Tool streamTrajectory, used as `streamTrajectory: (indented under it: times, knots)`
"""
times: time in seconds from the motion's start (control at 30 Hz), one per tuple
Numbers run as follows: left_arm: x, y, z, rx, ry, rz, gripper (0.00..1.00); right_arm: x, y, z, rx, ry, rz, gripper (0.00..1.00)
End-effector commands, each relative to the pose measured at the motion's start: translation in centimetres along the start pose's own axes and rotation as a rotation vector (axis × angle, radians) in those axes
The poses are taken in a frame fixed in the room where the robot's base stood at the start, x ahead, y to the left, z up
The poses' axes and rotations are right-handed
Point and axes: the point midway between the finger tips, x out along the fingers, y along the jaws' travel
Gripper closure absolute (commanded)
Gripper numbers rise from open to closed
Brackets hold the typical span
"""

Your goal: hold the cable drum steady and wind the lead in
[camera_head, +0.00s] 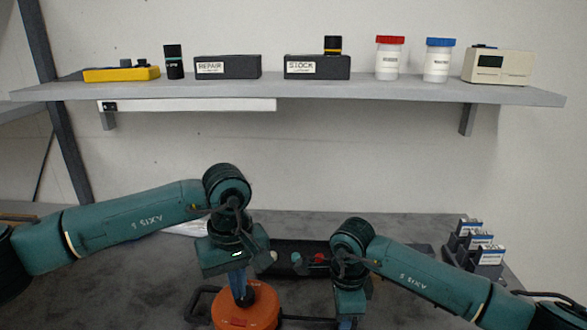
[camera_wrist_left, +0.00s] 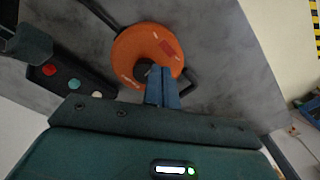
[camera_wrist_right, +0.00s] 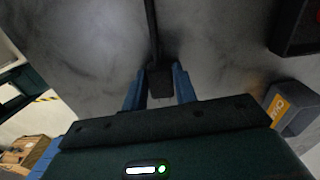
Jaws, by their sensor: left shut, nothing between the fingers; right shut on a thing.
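The orange cable drum (camera_head: 262,302) lies on the grey bench at the bottom of the head view, its black frame (camera_head: 197,302) showing at its left. My left gripper (camera_head: 240,294) points down onto the drum. In the left wrist view its closed blue fingers (camera_wrist_left: 161,75) are over the drum face (camera_wrist_left: 135,45), beside the dark hub they partly hide, with nothing between them. My right gripper (camera_wrist_right: 160,88) is shut on a black block-like end (camera_wrist_right: 160,80) of the dark lead (camera_wrist_right: 151,30), which runs away from it. In the head view the right fingers (camera_head: 347,322) are cut by the lower edge.
A dark panel with coloured buttons (camera_head: 318,258) lies behind the grippers. A black rack of labelled modules (camera_head: 487,257) stands at the right. A shelf (camera_head: 300,91) with boxes and jars is on the wall above. A grey bin (camera_wrist_right: 290,108) is beside the right gripper.

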Motion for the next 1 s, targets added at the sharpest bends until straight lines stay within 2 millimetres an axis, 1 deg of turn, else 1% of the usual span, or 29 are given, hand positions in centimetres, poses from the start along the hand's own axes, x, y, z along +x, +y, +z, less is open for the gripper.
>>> streamTrajectory:
  times: [0.03,0.1,0.2,0.5,0.73,0.87,1.0]
  knots:
    - [-0.7,0.1,0.0,0.001,0.002,0.002,1.0,0.3,0.2,0.0,-0.004,0.004,0.008,1.0]
    - [-1.3,0.1,0.0,0.001,0.001,0.001,1.0,0.2,0.2,0.0,-0.004,0.003,0.007,1.0]
    - [-1.8,0.1,0.1,0.002,0.0,0.001,1.0,0.2,0.2,0.0,-0.004,0.002,0.007,1.0]
    - [-2.0,0.2,0.1,0.003,-0.001,0.001,1.0,0.2,0.2,0.1,-0.005,0.0,0.006,1.0]
    - [-2.9,3.0,0.2,0.004,0.001,0.001,1.0,0.1,0.2,0.2,-0.005,-0.002,0.004,1.0]
    - [-2.4,3.2,0.2,0.002,-0.002,0.0,1.0,0.1,0.1,0.2,-0.004,-0.002,0.004,1.0]
    - [-0.9,3.1,0.2,0.002,-0.003,-0.001,1.0,0.1,0.1,0.1,-0.004,-0.003,0.003,1.0]
